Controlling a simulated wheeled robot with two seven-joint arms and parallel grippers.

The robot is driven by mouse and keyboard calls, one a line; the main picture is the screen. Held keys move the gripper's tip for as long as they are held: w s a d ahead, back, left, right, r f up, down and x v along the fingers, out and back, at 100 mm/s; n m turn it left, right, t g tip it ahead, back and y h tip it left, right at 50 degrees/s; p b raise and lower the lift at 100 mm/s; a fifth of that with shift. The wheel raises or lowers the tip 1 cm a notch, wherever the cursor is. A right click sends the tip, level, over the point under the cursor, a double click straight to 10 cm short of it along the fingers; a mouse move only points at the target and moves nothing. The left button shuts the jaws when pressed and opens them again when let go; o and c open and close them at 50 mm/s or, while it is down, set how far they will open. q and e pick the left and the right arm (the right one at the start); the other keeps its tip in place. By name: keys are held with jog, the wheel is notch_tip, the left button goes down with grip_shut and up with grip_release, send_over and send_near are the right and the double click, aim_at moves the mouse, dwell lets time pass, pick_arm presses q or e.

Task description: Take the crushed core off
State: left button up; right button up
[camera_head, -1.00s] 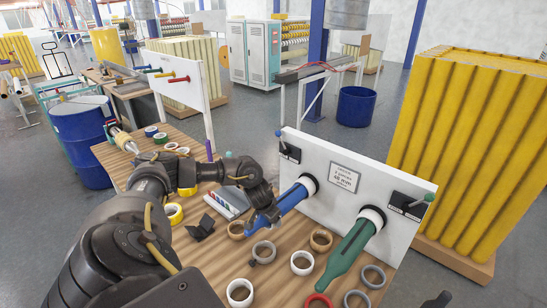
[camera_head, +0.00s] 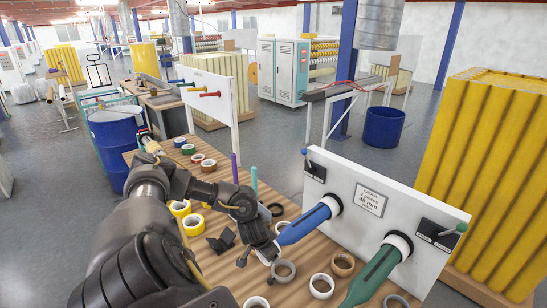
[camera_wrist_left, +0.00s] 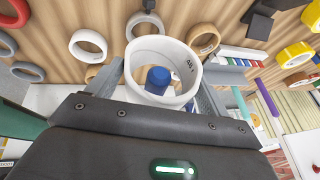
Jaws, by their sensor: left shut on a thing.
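A white core (camera_wrist_left: 163,70) with printing on its inner wall sits between the fingers of my left gripper in the left wrist view. My left gripper (camera_head: 262,250) is shut on it at the free end of the blue spindle (camera_head: 306,224). The blue rounded tip (camera_wrist_left: 158,78) shows through the core's opening; I cannot tell whether the core is still around it. In the head view the core is mostly hidden by the gripper. The green spindle (camera_head: 376,274) stands to the right on the same white panel (camera_head: 345,170). My right gripper is not in view.
Loose rings lie on the wooden table, among them a grey ring (camera_head: 283,271), a white ring (camera_head: 321,286) and a tan ring (camera_head: 342,264). Yellow tape rolls (camera_head: 193,223) lie left of my gripper. A lever (camera_head: 461,228) sticks out at the panel's right end.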

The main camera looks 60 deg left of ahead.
pick_arm(q)
jog(key=s, duration=0.6)
jog(key=shift+d, duration=0.35)
